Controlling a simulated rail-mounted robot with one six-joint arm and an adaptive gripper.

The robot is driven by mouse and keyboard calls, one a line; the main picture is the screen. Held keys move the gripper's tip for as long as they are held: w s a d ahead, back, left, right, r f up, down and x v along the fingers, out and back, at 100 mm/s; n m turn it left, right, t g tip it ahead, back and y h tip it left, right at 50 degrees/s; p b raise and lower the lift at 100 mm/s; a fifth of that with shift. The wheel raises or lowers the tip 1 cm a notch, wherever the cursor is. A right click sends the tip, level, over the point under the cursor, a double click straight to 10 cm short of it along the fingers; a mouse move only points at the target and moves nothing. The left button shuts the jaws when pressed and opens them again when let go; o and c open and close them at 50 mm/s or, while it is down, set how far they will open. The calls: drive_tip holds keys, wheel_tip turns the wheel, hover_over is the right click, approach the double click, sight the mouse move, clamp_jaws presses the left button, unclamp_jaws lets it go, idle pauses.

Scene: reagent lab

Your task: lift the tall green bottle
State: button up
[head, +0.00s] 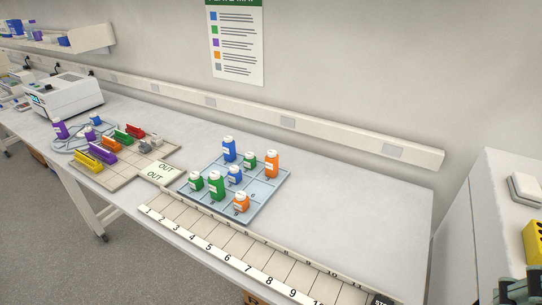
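The tall green bottle (216,188) with a white cap stands upright in the front part of a pale blue gridded tray (266,201) on the bench. A shorter green bottle (196,182) stands just left of it, and another short green bottle (250,160) stands farther back. A small blue bottle (235,175) is close behind its right side. A dark shape at the lower right corner may be part of my gripper (520,287); it is cut off, far from the bottle, and its fingers cannot be made out.
The tray also holds a tall blue bottle (229,149), a tall orange bottle (272,164) and a small orange bottle (241,202). A numbered rail (224,257) runs along the front. A mat with coloured racks (103,153) is left. The bench (350,210) right of the tray is clear.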

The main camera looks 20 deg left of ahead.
drive_tip(key=w+a+f+n+g+y+b, duration=0.15)
drive_tip(key=w+a+f+n+b, duration=0.35)
drive_tip(key=w+a, duration=0.85)
drive_tip(key=w+a+f+n+y+b, duration=0.2)
drive_tip(key=w+a+f+n, duration=0.2)
drive_tip(key=w+a+f, duration=0.85)
drive_tip(key=w+a+r+n+g+p, duration=0.1)
drive_tip(key=w+a+n+p, duration=0.15)
drive_tip(key=w+a, duration=0.45)
drive_tip(key=w+a+r+n+p, duration=0.2)
drive_tip(key=a+p, duration=0.2)
drive_tip(key=a, duration=0.6)
drive_tip(key=s+a+f+n+p, duration=0.1)
drive_tip(key=a+f+p, duration=0.2)
drive_tip(key=a, duration=0.7)
drive_tip(key=s+a+f+n+g+y+p, duration=0.1)
drive_tip(key=a+f+n+p, duration=0.1)
drive_tip(key=a, duration=0.9)
drive_tip(key=shift+f+p, duration=0.8)
drive_tip(key=shift+f, duration=0.05)
drive_tip(key=shift+s+f, duration=0.1)
drive_tip(key=shift+s, duration=0.05)
